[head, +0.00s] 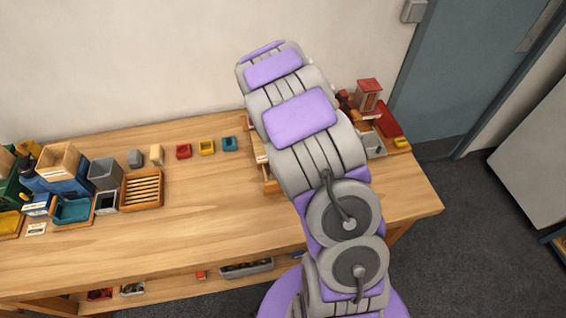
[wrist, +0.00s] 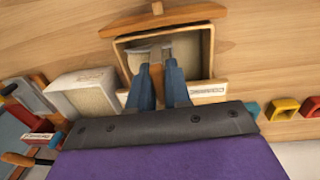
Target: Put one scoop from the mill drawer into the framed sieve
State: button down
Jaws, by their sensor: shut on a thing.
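The mill drawer (wrist: 208,42) is pulled out in the wrist view, with its curved wooden front at the top and pale contents inside. My gripper (wrist: 160,66) reaches down over the drawer, its two blue-grey fingers shut on the scoop's wooden handle (wrist: 156,80). The scoop's grey head lies in or just above the drawer; how full it is cannot be told. In the head view my arm hides the gripper and most of the mill; part of the drawer (head: 271,186) shows. A wooden frame with slats, seemingly the framed sieve (head: 124,192), sits on the table to the left.
Small red (head: 183,151), yellow (head: 207,147) and teal (head: 229,144) trays stand along the back. Grey bins (head: 104,172) and a blue box crowd the left end. A white box (wrist: 82,92) stands beside the drawer. The table's middle front is clear.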

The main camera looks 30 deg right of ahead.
notch_tip(320, 180, up, 2)
jog(key=shift+d+r+p, duration=0.15)
jog(key=shift+r+p, duration=0.05)
jog(key=shift+p, duration=0.15)
jog(key=shift+w+a+r, duration=0.1)
jog(key=shift+a+r, duration=0.1)
jog(key=shift+r, duration=0.25)
jog(key=shift+a+r, duration=0.15)
jog(key=shift+r, duration=0.3)
jog(key=shift+d, duration=0.15)
jog(key=shift+p, duration=0.3)
